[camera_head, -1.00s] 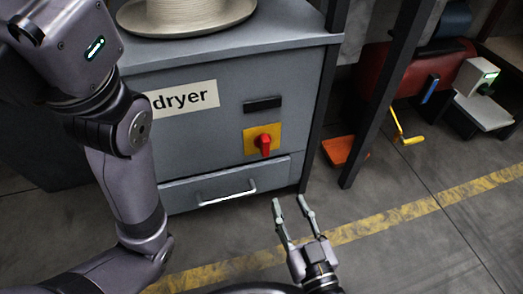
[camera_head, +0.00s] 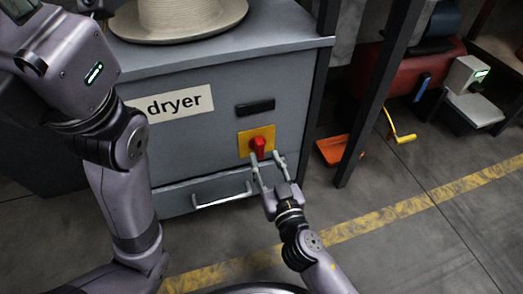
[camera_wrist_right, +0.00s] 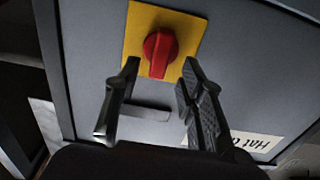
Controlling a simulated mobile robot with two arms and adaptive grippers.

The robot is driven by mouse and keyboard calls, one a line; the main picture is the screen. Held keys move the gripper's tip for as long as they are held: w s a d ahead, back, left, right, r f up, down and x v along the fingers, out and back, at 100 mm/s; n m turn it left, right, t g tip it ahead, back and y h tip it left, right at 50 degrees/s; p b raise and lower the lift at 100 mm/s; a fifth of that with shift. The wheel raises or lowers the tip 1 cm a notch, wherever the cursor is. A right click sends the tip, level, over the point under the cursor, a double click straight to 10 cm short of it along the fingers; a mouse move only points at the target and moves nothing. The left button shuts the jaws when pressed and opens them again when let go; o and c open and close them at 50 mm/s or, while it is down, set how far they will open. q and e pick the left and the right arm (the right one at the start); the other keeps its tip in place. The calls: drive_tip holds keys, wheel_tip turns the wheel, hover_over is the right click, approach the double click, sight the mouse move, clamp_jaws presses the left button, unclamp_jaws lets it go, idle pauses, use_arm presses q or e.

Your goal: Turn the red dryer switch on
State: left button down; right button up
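The red dryer switch (camera_head: 258,147) is a knob on a yellow plate (camera_head: 243,142) on the front of the grey dryer cabinet (camera_head: 200,135). My right gripper (camera_head: 266,158) is open and empty, its two fingers pointing at the switch from just below. In the right wrist view the red knob (camera_wrist_right: 159,52) shows between and just beyond the open fingertips (camera_wrist_right: 160,68), with its yellow plate (camera_wrist_right: 190,28) around it. I cannot tell whether either finger touches the knob. My left arm stands at the left of the head view; its gripper is out of view.
A black bar (camera_head: 255,107) sits above the switch and a white "dryer" label (camera_head: 174,103) to its left. A drawer handle (camera_head: 222,197) is below. A straw hat (camera_head: 185,18) rests on top. A dark post (camera_head: 378,100) stands to the right; floor there is partly open.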

sight(261, 151)
drive_tip(key=shift+x, duration=2.1)
drive_tip(key=shift+c, duration=0.6)
clamp_jaws()
